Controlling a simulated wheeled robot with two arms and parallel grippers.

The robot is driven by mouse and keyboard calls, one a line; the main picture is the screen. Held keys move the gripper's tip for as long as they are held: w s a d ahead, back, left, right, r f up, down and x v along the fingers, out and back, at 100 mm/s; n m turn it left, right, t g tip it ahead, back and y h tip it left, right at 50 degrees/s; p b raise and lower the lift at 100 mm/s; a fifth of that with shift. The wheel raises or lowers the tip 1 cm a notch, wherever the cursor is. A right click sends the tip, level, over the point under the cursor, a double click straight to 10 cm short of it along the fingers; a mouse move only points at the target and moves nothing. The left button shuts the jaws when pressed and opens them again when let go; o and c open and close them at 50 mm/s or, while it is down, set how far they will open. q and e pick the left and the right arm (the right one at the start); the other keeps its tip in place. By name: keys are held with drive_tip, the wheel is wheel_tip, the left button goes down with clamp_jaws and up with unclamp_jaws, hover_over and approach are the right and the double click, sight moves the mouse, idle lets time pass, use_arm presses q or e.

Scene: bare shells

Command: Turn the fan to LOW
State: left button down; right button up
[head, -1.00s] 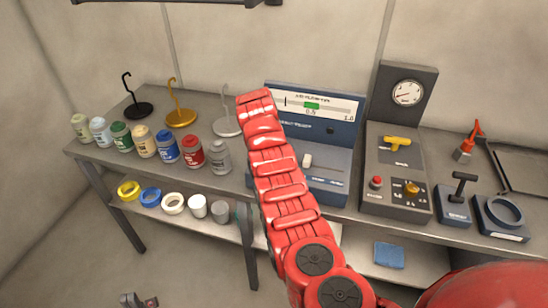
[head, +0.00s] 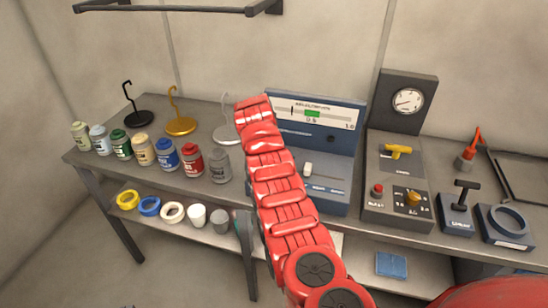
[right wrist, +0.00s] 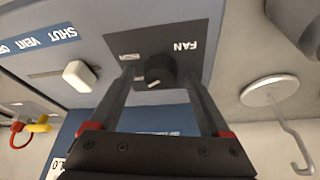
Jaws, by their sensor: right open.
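The black fan knob (right wrist: 160,71) shows in the right wrist view on a dark plate marked FAN (right wrist: 186,46). A pale pointer line on it points to the picture's lower left. Small labels left of the knob are too small to read. My right gripper (right wrist: 158,76) is open, with its two dark fingers on either side of the knob; I cannot tell if they touch it. In the head view my red right arm crosses the blue console (head: 330,145) and hides the knob and the right gripper. My left gripper is not clearly in view.
A white slider (right wrist: 80,76) by a SHUT/VENT scale is beside the fan plate. A grey hook stand (right wrist: 270,90) is on the other side. Paint jars (head: 191,160) stand left of the arm. A grey control box (head: 399,170) with a gauge stands right.

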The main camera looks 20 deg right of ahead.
drive_tip(key=shift+r, duration=0.1)
drive_tip(key=shift+s+a+r, duration=0.1)
drive_tip(key=shift+a+r, duration=0.1)
drive_tip(key=shift+r, duration=0.15)
drive_tip(key=b+v, duration=0.4)
drive_tip(key=v, duration=1.2)
drive_tip(key=shift+s+r, duration=0.2)
drive_tip(key=shift+f, duration=0.1)
